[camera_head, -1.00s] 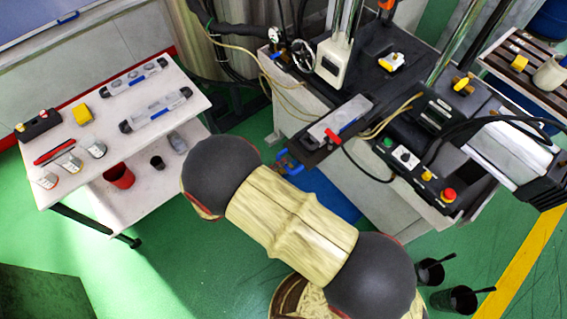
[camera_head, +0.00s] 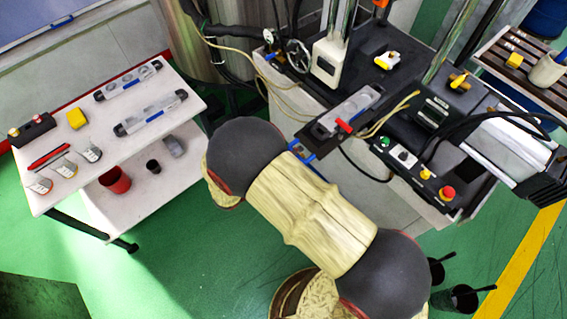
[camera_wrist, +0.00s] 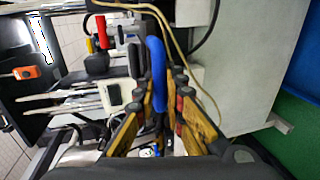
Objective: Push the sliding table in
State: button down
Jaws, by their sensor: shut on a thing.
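The sliding table (camera_head: 322,143) is a dark slide sticking out of the front of the machine, with a metal mould (camera_head: 348,110) and a red-handled part (camera_head: 344,126) on it. Its blue handle (camera_head: 302,152) is at the front end, and it also shows in the wrist view (camera_wrist: 156,65). My gripper (camera_wrist: 161,88) has its wooden-coloured fingers on both sides of the blue handle and is shut on it.
A control box with a red emergency button (camera_head: 447,193) stands to the right of the slide. A white trolley (camera_head: 185,112) with moulds and beakers stands at left. Black cups (camera_head: 462,297) are on the floor at lower right. Hoses hang near the machine.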

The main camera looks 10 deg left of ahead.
jog(key=x, duration=0.3)
jog(key=shift+w+d+r, duration=0.2)
jog(key=shift+w+r, duration=0.1)
jog(key=c, duration=1.9)
grip_release()
jog(key=v, duration=1.2)
